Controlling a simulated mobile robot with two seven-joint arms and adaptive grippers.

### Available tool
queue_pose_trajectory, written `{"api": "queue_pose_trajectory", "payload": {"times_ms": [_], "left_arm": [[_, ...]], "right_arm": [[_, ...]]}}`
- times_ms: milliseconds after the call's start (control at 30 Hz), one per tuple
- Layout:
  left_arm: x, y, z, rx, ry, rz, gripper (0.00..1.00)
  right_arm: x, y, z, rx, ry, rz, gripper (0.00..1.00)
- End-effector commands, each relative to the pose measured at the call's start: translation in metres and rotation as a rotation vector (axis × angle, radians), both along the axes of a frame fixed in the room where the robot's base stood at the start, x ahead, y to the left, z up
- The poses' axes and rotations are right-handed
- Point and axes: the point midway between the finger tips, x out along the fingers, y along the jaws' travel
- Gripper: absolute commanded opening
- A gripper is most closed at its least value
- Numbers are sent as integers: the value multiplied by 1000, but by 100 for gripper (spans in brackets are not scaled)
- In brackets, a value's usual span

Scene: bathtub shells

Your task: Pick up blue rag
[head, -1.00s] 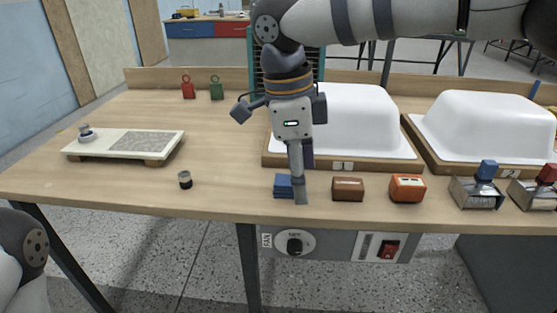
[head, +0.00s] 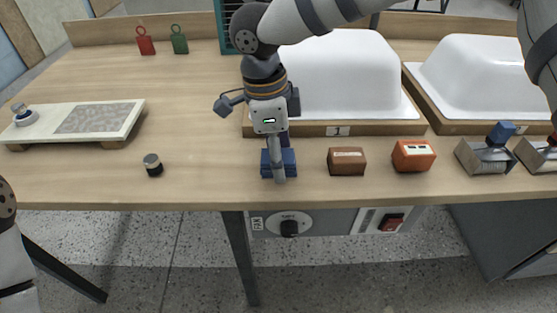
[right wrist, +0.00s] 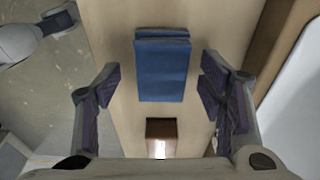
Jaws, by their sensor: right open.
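The blue rag (head: 289,163) is a folded dark blue block near the front edge of the table. It also shows in the right wrist view (right wrist: 161,68), ahead of and between the two fingers. My right gripper (head: 279,176) hangs above the rag in the head view and hides part of it. In the right wrist view its fingers (right wrist: 158,90) are spread wide with nothing between the pads that I can see them touch. My left gripper is not in view; only a piece of my left arm shows at the left edge.
A brown block (head: 346,162) and an orange block (head: 413,156) sit right of the rag. White tub shells (head: 345,80) on wooden bases stand behind. A small dark cylinder (head: 153,165) and a white board (head: 50,122) lie left. The table front edge is close.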

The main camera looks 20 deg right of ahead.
Motion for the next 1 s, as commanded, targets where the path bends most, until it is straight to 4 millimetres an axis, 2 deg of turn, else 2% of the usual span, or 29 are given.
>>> {"api": "queue_pose_trajectory", "payload": {"times_ms": [67, 267, 400, 467, 500, 833, 1000], "left_arm": [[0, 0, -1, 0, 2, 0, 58], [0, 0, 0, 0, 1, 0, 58], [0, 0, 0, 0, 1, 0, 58], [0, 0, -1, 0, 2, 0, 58], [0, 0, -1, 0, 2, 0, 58], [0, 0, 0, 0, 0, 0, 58], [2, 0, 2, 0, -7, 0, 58]], "right_arm": [[-1, -1, -7, -1, 1, 0, 63], [0, -1, -7, 0, 1, -1, 61], [0, -1, -7, 0, 1, -1, 29], [0, -1, -7, 0, 1, -1, 16], [0, -1, -7, 0, 1, -1, 12], [0, -1, -3, 1, 0, -1, 12], [1, -1, 26, 2, -3, -3, 12]]}}
